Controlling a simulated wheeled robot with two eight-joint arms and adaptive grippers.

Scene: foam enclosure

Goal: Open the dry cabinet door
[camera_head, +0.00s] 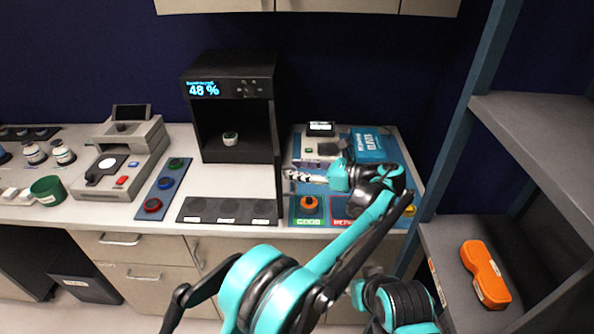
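The dry cabinet (256,92) is a black box at the back of the counter, with a lit display reading 48 %. A small white-and-dark item (230,139) shows inside it.
A dark labelled mat (228,211) lies before the cabinet. Left are a strip with coloured rings (163,187), a grey instrument (137,160) and a green cup (46,190). A blue box (368,146) stands behind my gripper. A shelf (545,125) with an orange case (484,272) is at right.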

